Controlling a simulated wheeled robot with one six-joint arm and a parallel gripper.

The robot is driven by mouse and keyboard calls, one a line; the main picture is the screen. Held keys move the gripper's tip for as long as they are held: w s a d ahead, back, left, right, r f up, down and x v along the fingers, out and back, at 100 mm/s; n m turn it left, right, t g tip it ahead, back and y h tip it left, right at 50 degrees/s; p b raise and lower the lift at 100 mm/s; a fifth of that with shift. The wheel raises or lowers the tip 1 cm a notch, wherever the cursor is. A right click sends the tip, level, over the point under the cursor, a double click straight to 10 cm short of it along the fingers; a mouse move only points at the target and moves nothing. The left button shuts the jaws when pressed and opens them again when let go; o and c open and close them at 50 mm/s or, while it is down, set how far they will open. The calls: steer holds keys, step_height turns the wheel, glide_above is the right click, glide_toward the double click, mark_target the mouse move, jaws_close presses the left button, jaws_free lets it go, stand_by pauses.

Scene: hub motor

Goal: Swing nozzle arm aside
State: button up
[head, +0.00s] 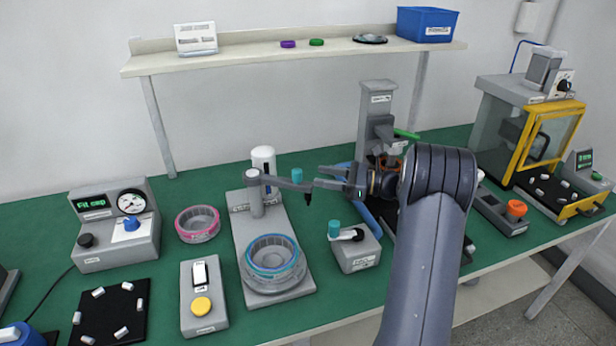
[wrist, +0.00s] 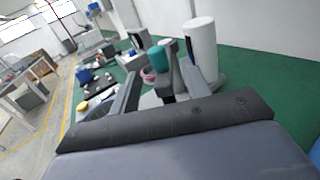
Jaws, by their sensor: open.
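The grey nozzle arm (head: 279,181) extends to the right from its post beside a white cylinder (head: 263,159). It carries a teal knob (head: 297,174) and a black nozzle (head: 308,198) at its outer end. The nozzle is right of and behind the round fixture (head: 276,281) with blue and pink rings, not above it. My gripper (head: 318,177) is open just right of the nozzle arm's end, fingers pointing left toward the knob. In the wrist view the knob (wrist: 160,57) appears between the open fingers (wrist: 160,76); whether they touch it cannot be told.
A pink-rimmed bowl (head: 198,224) stands left of the fixture. A small grey box with a teal-topped part (head: 352,250) is below my gripper. A grey column press (head: 378,120) stands behind it. A switch box (head: 204,296) is at the front; green mat is free around.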

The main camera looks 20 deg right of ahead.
mark_target(301, 175)
steer(key=v, duration=0.3)
steer(key=shift+a, duration=0.1)
steer(key=p+x, duration=0.1)
steer(key=x, duration=0.9)
steer(key=shift+w+a, duration=0.2)
steer(key=shift+a, duration=0.1)
steer(key=shift+f, duration=0.1)
steer(key=shift+s+a, duration=0.2)
steer(key=shift+s, duration=0.1)
